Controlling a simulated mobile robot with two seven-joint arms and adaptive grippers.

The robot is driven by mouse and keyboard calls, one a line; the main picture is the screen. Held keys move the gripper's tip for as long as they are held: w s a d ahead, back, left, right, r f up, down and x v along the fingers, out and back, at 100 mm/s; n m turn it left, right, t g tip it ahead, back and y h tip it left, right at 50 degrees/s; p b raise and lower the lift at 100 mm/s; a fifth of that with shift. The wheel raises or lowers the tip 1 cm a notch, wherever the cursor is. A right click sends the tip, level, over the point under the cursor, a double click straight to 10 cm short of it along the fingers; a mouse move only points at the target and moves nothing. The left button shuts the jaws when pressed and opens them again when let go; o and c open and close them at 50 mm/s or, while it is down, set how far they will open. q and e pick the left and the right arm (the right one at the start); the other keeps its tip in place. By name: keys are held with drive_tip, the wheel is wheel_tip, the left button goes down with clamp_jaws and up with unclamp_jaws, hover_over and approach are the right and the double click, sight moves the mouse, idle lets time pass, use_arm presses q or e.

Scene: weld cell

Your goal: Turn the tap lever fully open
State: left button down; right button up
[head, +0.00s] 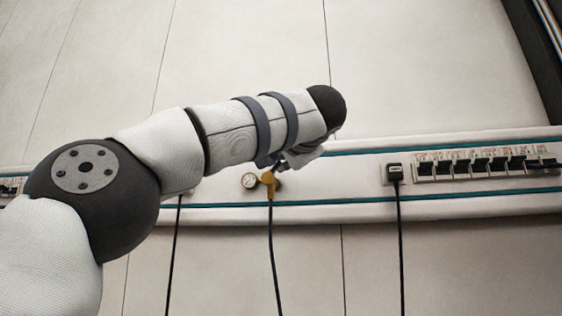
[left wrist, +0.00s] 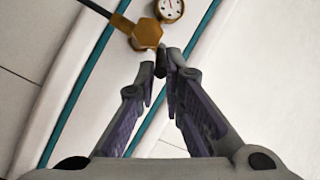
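The brass tap (left wrist: 147,34) is at the top of the left wrist view, fixed to a white rail. Its short dark lever (left wrist: 160,62) points down from the tap, between my fingertips. My left gripper (left wrist: 160,68) has its fingers drawn close together on the lever, one fingertip on each side. In the head view the yellow tap (head: 269,178) is small on the wall rail, and my left gripper (head: 290,160) is just above and right of it, partly hidden by my arm. The lever cannot be made out there. My right gripper is in neither view.
A round gauge (left wrist: 171,9) sits beside the tap, and a dark hose (head: 273,245) hangs below it. The wall rail (head: 340,205) also carries a black plug with a cable (head: 395,173) and a row of black switches (head: 487,165) to the right.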

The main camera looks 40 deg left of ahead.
use_arm(q)
drive_tip(key=shift+s+a+f+m+t+h, duration=0.1)
drive_tip(key=shift+s+a+m+t+h, duration=0.2)
drive_tip(key=shift+m+t+h, duration=0.45)
drive_tip(key=c, duration=1.7)
unclamp_jaws()
drive_tip(key=shift+s, duration=0.1)
drive_tip(key=v, duration=1.2)
